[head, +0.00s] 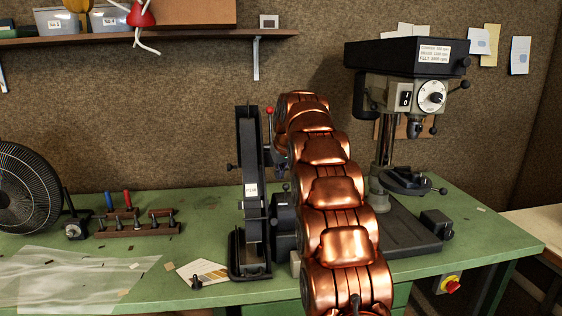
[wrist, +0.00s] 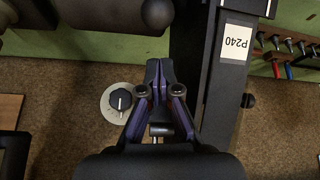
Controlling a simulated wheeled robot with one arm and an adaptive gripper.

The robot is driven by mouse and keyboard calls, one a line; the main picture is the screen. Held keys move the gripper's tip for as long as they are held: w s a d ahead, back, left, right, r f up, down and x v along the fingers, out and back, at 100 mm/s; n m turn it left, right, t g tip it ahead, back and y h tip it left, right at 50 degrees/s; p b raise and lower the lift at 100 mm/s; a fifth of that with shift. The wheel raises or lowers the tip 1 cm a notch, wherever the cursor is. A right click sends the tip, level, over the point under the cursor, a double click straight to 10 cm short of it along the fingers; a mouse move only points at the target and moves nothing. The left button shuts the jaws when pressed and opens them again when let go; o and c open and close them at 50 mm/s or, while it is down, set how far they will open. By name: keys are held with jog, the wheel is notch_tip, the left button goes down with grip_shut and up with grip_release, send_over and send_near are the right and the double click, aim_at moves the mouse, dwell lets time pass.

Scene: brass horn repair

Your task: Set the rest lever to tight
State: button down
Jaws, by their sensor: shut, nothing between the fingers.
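A black upright belt sander (head: 250,200) stands on the bench, left of my copper-coloured arm. In the wrist view its P240 label (wrist: 235,48) is upside down. A red-ball lever (head: 270,110) stands at its top, and a small dark knob (head: 232,167) sticks out on its left side. A small black ball-ended handle (head: 285,187) shows beside the arm. I cannot tell which of these is the rest lever, and no tight marking is readable. My gripper (wrist: 157,66) is shut and empty beside the sander frame in the wrist view. The arm hides it in the head view.
A white dial with a black knob (wrist: 120,101) is left of my fingers in the wrist view. A drill press (head: 405,75) stands right of the arm. A tool rack (head: 138,228), a fan (head: 25,185) and a clear sheet (head: 75,280) occupy the bench's left side.

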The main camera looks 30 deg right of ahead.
jog(key=shift+s+a+f+p, duration=0.1)
jog(key=shift+s+a+p, duration=0.1)
jog(key=shift+s, duration=0.45)
jog(key=shift+s+a+r+p, duration=0.1)
jog(key=shift+s+p, duration=0.15)
jog(key=shift+s, duration=0.35)
jog(key=shift+s+a+f+p, duration=0.1)
jog(key=shift+s+p, duration=0.1)
jog(key=shift+s, duration=0.45)
jog(key=shift+s+f, duration=0.1)
jog(key=shift+f, duration=0.05)
